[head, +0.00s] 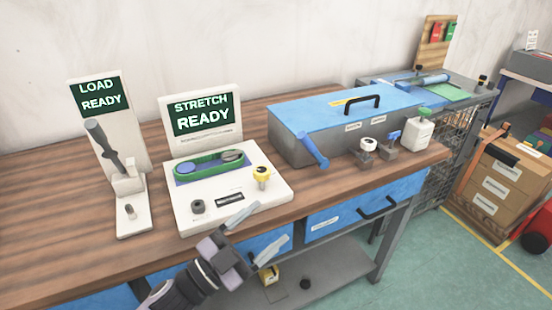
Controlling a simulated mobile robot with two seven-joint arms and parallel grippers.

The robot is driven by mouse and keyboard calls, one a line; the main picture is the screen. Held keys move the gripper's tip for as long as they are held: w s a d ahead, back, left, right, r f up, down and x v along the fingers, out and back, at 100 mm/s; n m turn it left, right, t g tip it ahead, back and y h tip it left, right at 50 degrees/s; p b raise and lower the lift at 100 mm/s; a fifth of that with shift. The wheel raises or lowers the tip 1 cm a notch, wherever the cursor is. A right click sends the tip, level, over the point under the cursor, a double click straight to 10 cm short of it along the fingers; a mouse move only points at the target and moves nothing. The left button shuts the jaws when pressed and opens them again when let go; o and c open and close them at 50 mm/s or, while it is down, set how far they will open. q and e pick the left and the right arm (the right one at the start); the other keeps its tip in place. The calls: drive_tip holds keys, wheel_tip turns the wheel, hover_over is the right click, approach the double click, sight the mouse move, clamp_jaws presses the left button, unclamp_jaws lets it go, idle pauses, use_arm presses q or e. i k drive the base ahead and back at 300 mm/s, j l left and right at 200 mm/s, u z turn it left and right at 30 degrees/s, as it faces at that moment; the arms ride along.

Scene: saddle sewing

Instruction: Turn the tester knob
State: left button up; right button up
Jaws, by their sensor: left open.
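A white tester (236,206) stands on the wooden bench, and its screen (203,115) reads "STRETCH READY". A green belt loop (208,163) lies in its recess. Which of these the task means I cannot tell. My left gripper (260,233) is open and empty, in front of the tester near the bench's front edge, apart from both knobs. My right gripper is not in view.
A "LOAD READY" stand (128,190) with a grey lever (103,143) is left of the tester. A blue-lidded grey box (330,117) with a blue handle on its front stands to the right. Blue drawers (350,212) are below the bench top (50,220).

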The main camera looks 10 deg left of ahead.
sight(261, 174)
drive_tip(key=i+l, duration=0.2)
drive_tip(key=l, duration=0.15)
drive_tip(key=i+l+u, duration=0.1)
drive_tip(key=l, duration=0.2)
drive_tip(key=i+l, duration=0.25)
drive_tip(key=l+u, duration=0.05)
drive_tip(key=l, duration=0.05)
